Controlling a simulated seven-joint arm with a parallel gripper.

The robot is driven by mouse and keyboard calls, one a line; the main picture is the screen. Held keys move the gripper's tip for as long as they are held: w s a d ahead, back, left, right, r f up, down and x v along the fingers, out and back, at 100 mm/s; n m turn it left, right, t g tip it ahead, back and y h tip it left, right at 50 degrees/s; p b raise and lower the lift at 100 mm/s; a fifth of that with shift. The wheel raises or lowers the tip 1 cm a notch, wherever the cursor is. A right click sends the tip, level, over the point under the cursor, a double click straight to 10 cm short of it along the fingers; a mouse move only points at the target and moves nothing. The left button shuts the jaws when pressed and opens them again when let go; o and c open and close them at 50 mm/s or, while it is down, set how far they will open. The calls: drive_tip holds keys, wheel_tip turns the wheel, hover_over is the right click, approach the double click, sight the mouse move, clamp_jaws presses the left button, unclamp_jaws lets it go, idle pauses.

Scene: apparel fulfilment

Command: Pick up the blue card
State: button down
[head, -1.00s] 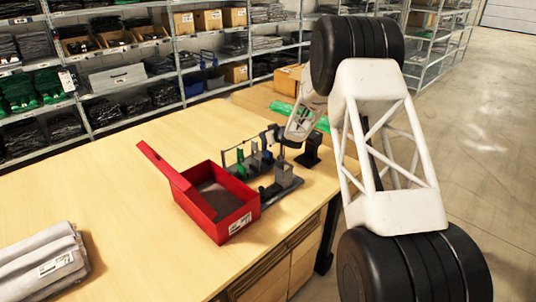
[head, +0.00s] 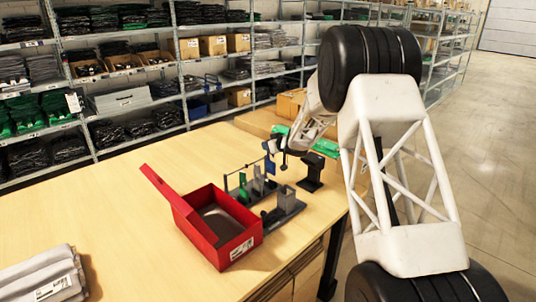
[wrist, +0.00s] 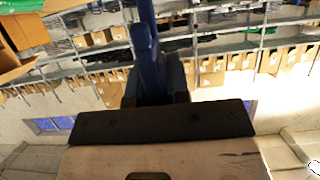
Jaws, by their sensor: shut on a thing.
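My gripper (head: 272,146) is above the grey rack (head: 285,211) at the far right part of the table. It is shut on the blue card (head: 270,168), which hangs upright below the fingertips. In the wrist view the blue card (wrist: 146,48) stands between the dark fingers. A green card (head: 246,188) and a grey card (head: 258,184) stand in the rack below. I cannot tell clearly whether the blue card's lower edge is clear of the rack.
A red open box (head: 222,236) with a raised flap stands left of the rack. A black stand (head: 312,172) is on its right. Folded grey garments (head: 45,275) lie at front left. The table's left middle is bare. Shelves (head: 160,62) stand behind.

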drive_tip(key=shift+r, duration=1.45)
drive_tip(key=shift+d, duration=0.1)
